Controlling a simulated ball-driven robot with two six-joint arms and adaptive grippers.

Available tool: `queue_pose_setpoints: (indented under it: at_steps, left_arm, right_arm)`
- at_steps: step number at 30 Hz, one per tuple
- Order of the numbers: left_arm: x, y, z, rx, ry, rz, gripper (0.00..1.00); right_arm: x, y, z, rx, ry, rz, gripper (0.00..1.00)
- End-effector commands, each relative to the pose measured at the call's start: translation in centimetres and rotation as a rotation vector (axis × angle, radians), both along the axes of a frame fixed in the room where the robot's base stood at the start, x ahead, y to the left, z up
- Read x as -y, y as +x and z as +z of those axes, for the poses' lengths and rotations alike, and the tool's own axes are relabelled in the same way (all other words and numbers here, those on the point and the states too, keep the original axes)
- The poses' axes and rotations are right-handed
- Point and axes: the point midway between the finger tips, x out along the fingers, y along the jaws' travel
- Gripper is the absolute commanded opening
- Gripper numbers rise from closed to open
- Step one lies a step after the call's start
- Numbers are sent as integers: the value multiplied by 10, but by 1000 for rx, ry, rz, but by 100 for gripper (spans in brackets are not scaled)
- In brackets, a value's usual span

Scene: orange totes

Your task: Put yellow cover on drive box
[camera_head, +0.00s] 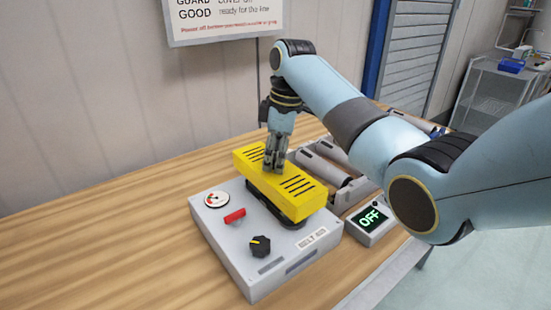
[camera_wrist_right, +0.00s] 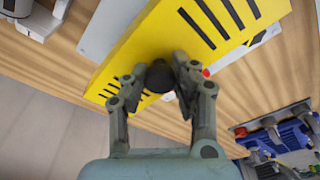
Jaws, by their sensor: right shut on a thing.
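The yellow cover (camera_head: 280,183) with black slots is over the back part of the grey drive box (camera_head: 233,248) on the wooden table. A dark belt part shows just under the cover's front edge. Whether the cover is fully seated or slightly above the box, I cannot tell. My right gripper (camera_head: 274,168) points down at the cover's top and is shut on its dark knob. In the right wrist view the fingers (camera_wrist_right: 168,78) close around the black knob of the yellow cover (camera_wrist_right: 150,38). My left gripper is not in view.
A small display box (camera_head: 370,221) reading OFF stands right of the drive box. The drive box carries a gauge, a red switch (camera_head: 235,216) and a black dial (camera_head: 260,246). The table's left side is clear.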

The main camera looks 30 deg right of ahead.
Motion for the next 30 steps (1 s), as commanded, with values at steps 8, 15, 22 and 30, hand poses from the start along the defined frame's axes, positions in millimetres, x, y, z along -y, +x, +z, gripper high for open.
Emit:
queue_pose_setpoints:
  at_steps: [8,15,22,30]
  left_arm:
    - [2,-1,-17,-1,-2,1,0]
    - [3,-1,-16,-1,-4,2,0]
    - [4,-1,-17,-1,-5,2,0]
    - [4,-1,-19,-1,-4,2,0]
  right_arm:
    - [0,1,-13,3,0,0,0]
    - [0,1,-12,3,0,0,0]
    - [0,0,-16,2,0,0,0]
    - [0,0,-25,2,0,0,0]
